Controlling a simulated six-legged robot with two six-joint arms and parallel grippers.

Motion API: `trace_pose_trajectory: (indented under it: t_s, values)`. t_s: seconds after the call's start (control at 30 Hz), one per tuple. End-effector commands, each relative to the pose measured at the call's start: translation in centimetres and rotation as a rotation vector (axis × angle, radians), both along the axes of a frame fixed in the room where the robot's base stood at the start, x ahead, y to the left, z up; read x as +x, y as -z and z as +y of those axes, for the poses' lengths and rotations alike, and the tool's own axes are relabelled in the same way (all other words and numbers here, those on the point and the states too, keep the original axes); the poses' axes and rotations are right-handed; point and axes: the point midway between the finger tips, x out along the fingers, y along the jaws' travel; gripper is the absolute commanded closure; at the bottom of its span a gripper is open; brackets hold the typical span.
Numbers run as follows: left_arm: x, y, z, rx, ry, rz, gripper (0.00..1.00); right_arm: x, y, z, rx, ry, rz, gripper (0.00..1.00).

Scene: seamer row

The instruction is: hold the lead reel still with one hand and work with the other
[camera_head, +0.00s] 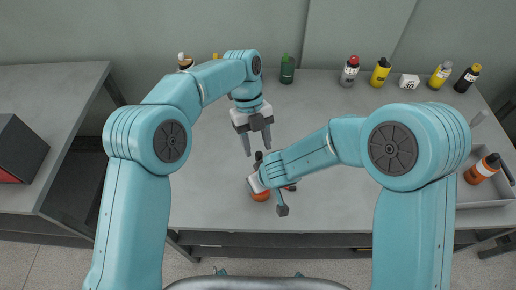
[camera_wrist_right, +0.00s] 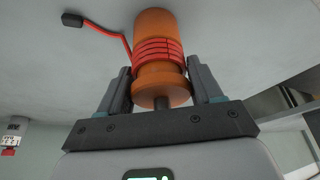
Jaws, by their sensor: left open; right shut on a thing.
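The lead reel (camera_wrist_right: 160,68) is an orange-brown spool with a red lead wound round its middle. My right gripper (camera_wrist_right: 158,82) is shut on it, one finger on each side, in the right wrist view. A loose red lead (camera_wrist_right: 108,33) runs from the reel to a small black end piece (camera_wrist_right: 73,20). In the head view the reel (camera_head: 260,195) is mostly hidden under my right gripper, low on the table. My left gripper (camera_head: 257,142) is open and empty, pointing down a little behind the reel and apart from it.
Along the back of the table (camera_head: 330,205) stand a green bottle (camera_head: 287,70), a red-capped bottle (camera_head: 349,71), yellow bottles (camera_head: 380,72) and a white block (camera_head: 409,81). A grey tray (camera_head: 485,190) with an orange bottle (camera_head: 482,169) is at right. The table's middle is mostly clear.

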Motion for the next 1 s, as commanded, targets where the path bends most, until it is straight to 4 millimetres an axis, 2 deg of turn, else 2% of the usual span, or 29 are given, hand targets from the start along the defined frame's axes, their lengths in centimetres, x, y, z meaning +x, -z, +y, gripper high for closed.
trace_pose_trajectory:
  t_s: [0.2,0.5,0.53,0.67,1.0]
  values:
    - [-0.7,2.0,-0.3,0.000,-0.001,0.000,0.52,0.0,0.0,0.0,-0.001,0.000,0.001,0.71]
    - [-0.8,2.2,-0.4,0.000,-0.001,-0.001,0.52,0.0,0.0,0.0,-0.001,0.000,0.001,0.71]
    - [-0.8,2.2,-0.4,0.000,-0.001,-0.001,0.58,0.0,0.0,0.0,-0.001,0.000,0.001,0.71]
    - [-0.8,2.2,-0.4,0.000,0.000,-0.001,1.00,0.0,0.0,0.0,-0.001,0.000,0.001,0.71]
    - [-0.8,2.2,-0.2,-0.001,-0.030,0.000,1.00,0.0,0.0,0.0,0.000,0.000,0.000,0.71]
